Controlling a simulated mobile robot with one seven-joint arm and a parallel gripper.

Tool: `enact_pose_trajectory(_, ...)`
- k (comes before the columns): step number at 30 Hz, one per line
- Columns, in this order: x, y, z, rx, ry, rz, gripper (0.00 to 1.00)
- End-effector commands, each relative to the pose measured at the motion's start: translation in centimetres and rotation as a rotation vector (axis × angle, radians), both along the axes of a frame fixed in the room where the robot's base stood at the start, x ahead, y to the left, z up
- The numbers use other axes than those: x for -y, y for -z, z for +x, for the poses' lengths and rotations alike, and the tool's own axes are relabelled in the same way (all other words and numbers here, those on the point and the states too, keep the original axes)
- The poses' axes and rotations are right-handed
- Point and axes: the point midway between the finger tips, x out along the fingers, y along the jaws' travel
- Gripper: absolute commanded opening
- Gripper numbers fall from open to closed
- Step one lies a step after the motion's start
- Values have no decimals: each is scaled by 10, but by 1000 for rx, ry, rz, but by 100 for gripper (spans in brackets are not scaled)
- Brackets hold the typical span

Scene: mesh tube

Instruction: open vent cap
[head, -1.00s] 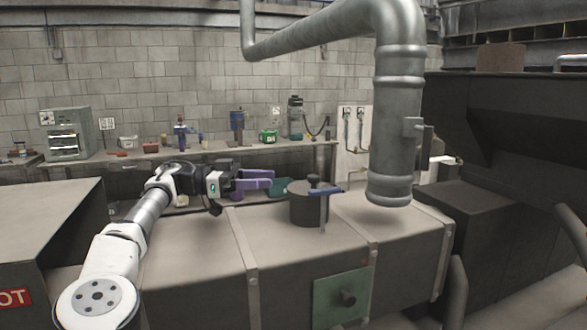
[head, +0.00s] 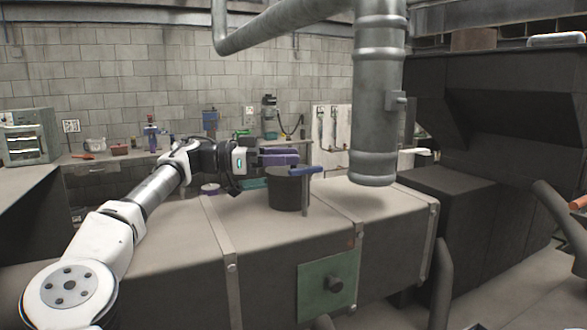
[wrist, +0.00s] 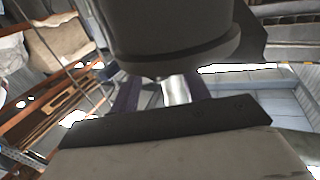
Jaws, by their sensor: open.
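A dark cylindrical vent (head: 288,192) stands upright on the long beige duct. A lever with a blue handle (head: 306,171) sits on a thin post at its right front side. My gripper (head: 281,158) is open, its purple fingers level and pointing right, just above or behind the vent's top. No thing shows between the fingers. In the wrist view the dark round vent body (wrist: 185,35) fills the top middle, very close. I cannot tell whether the fingers touch it.
The beige duct (head: 250,235) lies under my arm, with a green panel (head: 327,283) and knob on its front. A thick grey pipe (head: 376,120) hangs right of the vent. Dark machinery (head: 490,130) fills the right. A cluttered bench runs along the back wall.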

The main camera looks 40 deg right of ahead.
Motion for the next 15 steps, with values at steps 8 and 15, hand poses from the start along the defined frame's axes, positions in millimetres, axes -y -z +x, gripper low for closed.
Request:
enact_pose_trajectory(8, 16, 0, -11, -1, -1, 0, 46)
enact_pose_trajectory(15, 16, -1, -11, -1, -1, 0, 46)
